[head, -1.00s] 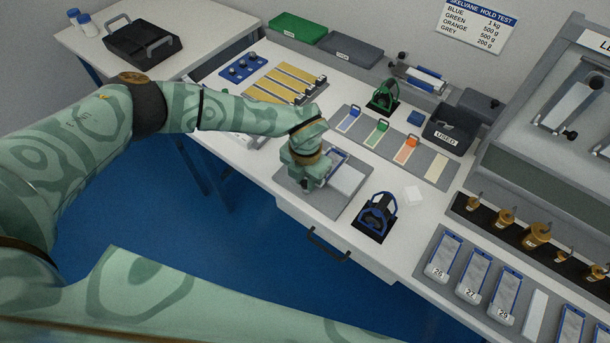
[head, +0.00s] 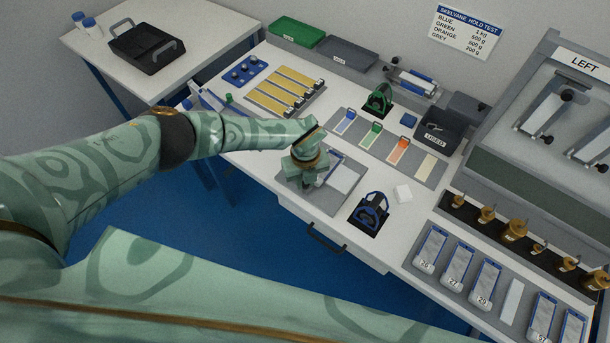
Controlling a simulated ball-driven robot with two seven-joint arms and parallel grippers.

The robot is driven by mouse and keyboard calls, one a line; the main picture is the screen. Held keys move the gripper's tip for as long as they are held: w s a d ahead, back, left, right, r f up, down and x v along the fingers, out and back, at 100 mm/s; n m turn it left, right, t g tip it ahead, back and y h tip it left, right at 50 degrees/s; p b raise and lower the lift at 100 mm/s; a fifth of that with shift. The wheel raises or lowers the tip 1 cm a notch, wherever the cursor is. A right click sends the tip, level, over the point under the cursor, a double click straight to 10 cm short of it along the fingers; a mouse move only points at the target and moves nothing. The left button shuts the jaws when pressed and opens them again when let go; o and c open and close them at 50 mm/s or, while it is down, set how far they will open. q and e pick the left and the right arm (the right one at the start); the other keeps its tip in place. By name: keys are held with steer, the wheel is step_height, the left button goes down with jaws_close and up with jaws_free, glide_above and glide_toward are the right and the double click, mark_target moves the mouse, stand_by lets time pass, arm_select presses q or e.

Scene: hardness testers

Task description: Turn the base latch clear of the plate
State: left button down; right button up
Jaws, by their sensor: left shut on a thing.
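My left gripper (head: 304,178) points down at the left part of a grey base (head: 325,206) near the table's front edge. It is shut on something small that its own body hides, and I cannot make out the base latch. To its right on the base lies a pale plate (head: 344,180), with a blue-edged part (head: 330,166) beside the gripper. I cannot tell whether the latch overlaps the plate. My right gripper is not in view.
Brass weights (head: 514,231) and numbered blue-edged plates (head: 457,269) are at the right.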

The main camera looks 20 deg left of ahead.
arm_select(q)
steer(key=shift+n+p, duration=0.95)
steer(key=shift+n, duration=0.85)
steer(key=c, duration=1.3)
jaws_free()
steer(key=shift+o, duration=0.2)
step_height(320, 180, up, 6)
steer(key=p, duration=0.3)
steer(key=shift+r, duration=0.15)
step_height(320, 180, up, 10)
steer(key=p, duration=0.1)
